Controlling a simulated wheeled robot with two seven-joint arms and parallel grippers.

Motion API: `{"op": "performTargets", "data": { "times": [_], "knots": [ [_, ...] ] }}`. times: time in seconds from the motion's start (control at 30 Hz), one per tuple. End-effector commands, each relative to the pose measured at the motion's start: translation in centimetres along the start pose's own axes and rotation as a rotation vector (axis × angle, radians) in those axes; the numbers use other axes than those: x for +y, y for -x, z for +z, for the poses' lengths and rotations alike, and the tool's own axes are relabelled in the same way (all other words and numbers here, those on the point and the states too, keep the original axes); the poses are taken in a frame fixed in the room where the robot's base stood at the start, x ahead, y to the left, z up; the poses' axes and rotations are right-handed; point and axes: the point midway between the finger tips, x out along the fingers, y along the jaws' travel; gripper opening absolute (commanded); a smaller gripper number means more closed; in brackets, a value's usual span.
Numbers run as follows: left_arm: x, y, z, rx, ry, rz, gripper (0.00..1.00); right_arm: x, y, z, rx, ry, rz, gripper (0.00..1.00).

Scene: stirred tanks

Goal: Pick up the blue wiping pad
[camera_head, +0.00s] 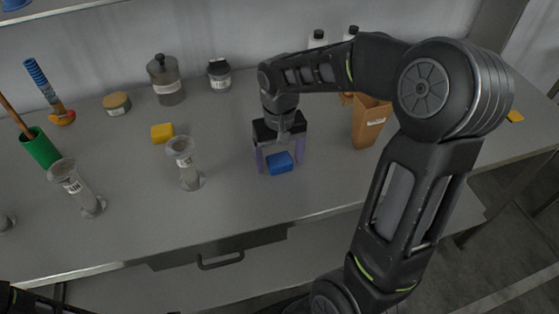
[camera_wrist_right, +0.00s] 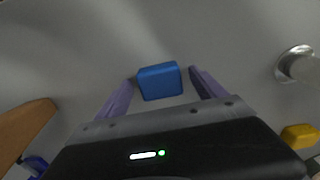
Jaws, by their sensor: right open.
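The blue wiping pad (camera_head: 280,163) lies on the grey bench top, right of the nearest clear cylinder. In the right wrist view the blue pad (camera_wrist_right: 160,81) sits between and just beyond the fingertips. My right gripper (camera_head: 278,167) is open and points down over the pad, with one purple finger on each side of it. In the right wrist view its fingers (camera_wrist_right: 162,85) are apart, with visible gaps to the pad. Of my left arm, only dark parts show at the lower left corner; its gripper does not show.
A glass cylinder (camera_head: 186,165) and a yellow block (camera_head: 162,132) stand left of the pad. A brown container (camera_head: 369,122) stands to the right, partly behind my arm. Jars (camera_head: 165,80) line the back. The bench (camera_head: 235,205) is clear in front of the pad.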

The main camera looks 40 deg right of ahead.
Motion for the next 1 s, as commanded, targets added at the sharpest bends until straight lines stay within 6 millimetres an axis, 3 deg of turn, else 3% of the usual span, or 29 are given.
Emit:
{"op": "performTargets", "data": {
  "times": [0.6,1.0],
  "knots": [
    [0.00,0.00,0.01,0.000,0.000,0.000,0.36,-0.01,-0.13,-0.02,0.001,0.000,0.000,0.80],
    [0.00,0.00,0.01,0.000,0.000,0.000,0.36,-0.01,-0.13,-0.02,0.001,0.000,-0.001,0.47]
  ]
}}
